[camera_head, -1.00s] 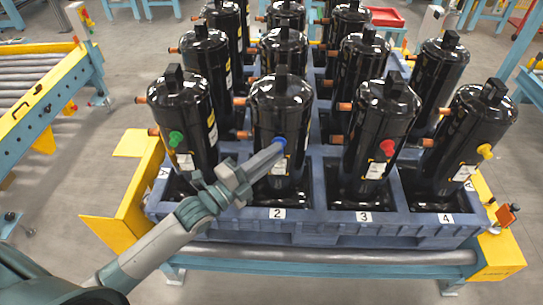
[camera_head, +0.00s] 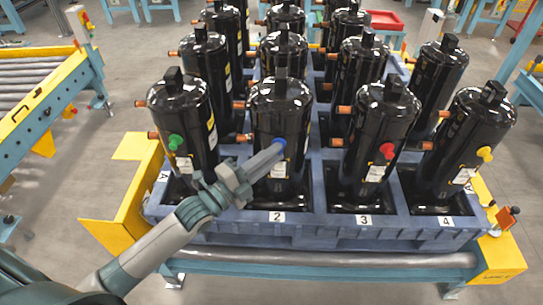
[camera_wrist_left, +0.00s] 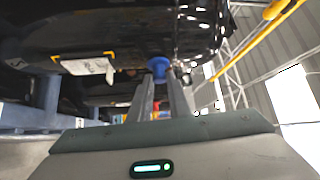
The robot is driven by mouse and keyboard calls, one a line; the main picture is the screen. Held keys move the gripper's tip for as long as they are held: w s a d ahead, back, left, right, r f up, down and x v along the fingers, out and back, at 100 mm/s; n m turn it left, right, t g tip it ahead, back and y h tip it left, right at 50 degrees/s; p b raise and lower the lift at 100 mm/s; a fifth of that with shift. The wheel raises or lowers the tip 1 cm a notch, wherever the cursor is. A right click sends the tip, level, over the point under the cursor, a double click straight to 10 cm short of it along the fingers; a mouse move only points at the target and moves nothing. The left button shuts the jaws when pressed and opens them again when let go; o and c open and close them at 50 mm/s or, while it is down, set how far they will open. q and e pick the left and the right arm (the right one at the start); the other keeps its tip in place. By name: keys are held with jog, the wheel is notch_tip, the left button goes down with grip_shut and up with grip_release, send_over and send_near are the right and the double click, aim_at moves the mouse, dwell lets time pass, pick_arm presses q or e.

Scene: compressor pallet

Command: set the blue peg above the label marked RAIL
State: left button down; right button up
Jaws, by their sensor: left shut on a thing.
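The blue peg (camera_head: 279,145) is on the front of the black compressor in the compartment marked 2. It also shows in the left wrist view (camera_wrist_left: 158,64), against the dark compressor body. My left gripper (camera_head: 270,154) reaches up from the lower left and is shut on the blue peg. In the wrist view its two fingers (camera_wrist_left: 160,88) meet the peg's near end. A white label (camera_head: 278,171) sits on the compressor below the peg; I cannot read its text. No label reading RAIL can be made out. My right gripper is not in view.
Neighbouring compressors carry a green peg (camera_head: 175,142), a red peg (camera_head: 387,151) and a yellow peg (camera_head: 485,154). The blue pallet (camera_head: 325,228) holds several compressors close together, with copper stubs sticking out. Yellow brackets (camera_head: 118,225) flank it. A roller conveyor (camera_head: 30,75) stands at left.

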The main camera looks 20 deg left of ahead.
pick_arm(q)
jog(key=c, duration=1.6)
grip_release()
jog(key=shift+o, duration=0.2)
jog(key=shift+s+a, duration=0.1)
